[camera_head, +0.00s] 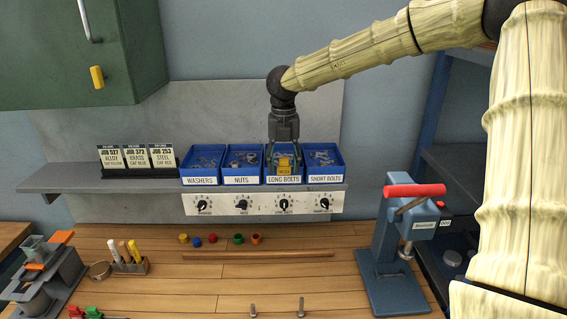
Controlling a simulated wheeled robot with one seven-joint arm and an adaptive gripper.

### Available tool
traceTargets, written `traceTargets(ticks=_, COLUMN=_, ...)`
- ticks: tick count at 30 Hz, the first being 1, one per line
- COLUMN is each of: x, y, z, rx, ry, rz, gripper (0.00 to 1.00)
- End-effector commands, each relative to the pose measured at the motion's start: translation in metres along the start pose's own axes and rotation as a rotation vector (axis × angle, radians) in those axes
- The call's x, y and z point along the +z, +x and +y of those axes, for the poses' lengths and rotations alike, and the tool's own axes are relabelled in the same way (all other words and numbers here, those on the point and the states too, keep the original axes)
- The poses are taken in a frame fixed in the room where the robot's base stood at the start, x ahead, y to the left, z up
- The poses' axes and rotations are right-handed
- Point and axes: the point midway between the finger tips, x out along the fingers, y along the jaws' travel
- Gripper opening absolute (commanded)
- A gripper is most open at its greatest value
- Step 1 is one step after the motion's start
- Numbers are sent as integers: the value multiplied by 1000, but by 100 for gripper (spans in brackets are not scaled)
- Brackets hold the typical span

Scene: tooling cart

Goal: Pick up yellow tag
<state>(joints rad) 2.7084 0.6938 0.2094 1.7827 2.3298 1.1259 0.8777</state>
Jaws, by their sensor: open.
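A small yellow tag (284,170) with dark lettering shows at the blue long bolts bin (284,180), just above that bin's white label. My gripper (284,163) comes down from above over this bin. Its fingers are apart, one on each side of the tag in the picture. I cannot tell whether the fingers touch the tag. Part of the bin's inside is hidden behind the gripper.
Blue bins for washers (202,164), nuts (242,164) and short bolts (325,164) flank it on the grey shelf (90,181). A knob panel (264,203) hangs below. A blue press (398,240) stands right. A green cabinet (60,50) hangs upper left.

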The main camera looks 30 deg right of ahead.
Motion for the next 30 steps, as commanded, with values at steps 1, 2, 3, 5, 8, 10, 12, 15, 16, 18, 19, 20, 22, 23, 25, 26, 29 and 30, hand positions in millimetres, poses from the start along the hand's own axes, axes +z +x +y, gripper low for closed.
traceTargets(ticks=1, x=0, y=1, z=0, rx=0, ry=0, rz=0, gripper=50)
traceTargets(ticks=2, x=0, y=1, z=0, rx=0, ry=0, rz=0, gripper=50)
traceTargets(ticks=3, x=0, y=1, z=0, rx=0, ry=0, rz=0, gripper=50)
traceTargets(ticks=5, x=0, y=1, z=0, rx=0, ry=0, rz=0, gripper=50)
traceTargets(ticks=8, x=0, y=1, z=0, rx=0, ry=0, rz=0, gripper=43)
traceTargets(ticks=10, x=0, y=1, z=0, rx=0, ry=0, rz=0, gripper=30)
traceTargets(ticks=12, x=0, y=1, z=0, rx=0, ry=0, rz=0, gripper=25)
traceTargets(ticks=15, x=0, y=1, z=0, rx=0, ry=0, rz=0, gripper=25)
traceTargets(ticks=16, x=0, y=1, z=0, rx=0, ry=0, rz=0, gripper=25)
traceTargets(ticks=18, x=0, y=1, z=0, rx=0, ry=0, rz=0, gripper=25)
traceTargets(ticks=19, x=0, y=1, z=0, rx=0, ry=0, rz=0, gripper=25)
traceTargets(ticks=20, x=0, y=1, z=0, rx=0, ry=0, rz=0, gripper=25)
traceTargets(ticks=22, x=0, y=0, z=0, rx=0, ry=0, rz=0, gripper=25)
traceTargets(ticks=23, x=0, y=-1, z=0, rx=0, ry=0, rz=0, gripper=25)
traceTargets(ticks=25, x=0, y=-5, z=0, rx=0, ry=0, rz=-1, gripper=25)
traceTargets(ticks=26, x=1, y=-8, z=0, rx=1, ry=1, rz=-1, gripper=25)
traceTargets(ticks=29, x=1, y=-22, z=0, rx=2, ry=1, rz=-3, gripper=25)
traceTargets(ticks=30, x=1, y=-29, z=0, rx=2, ry=1, rz=-4, gripper=25)
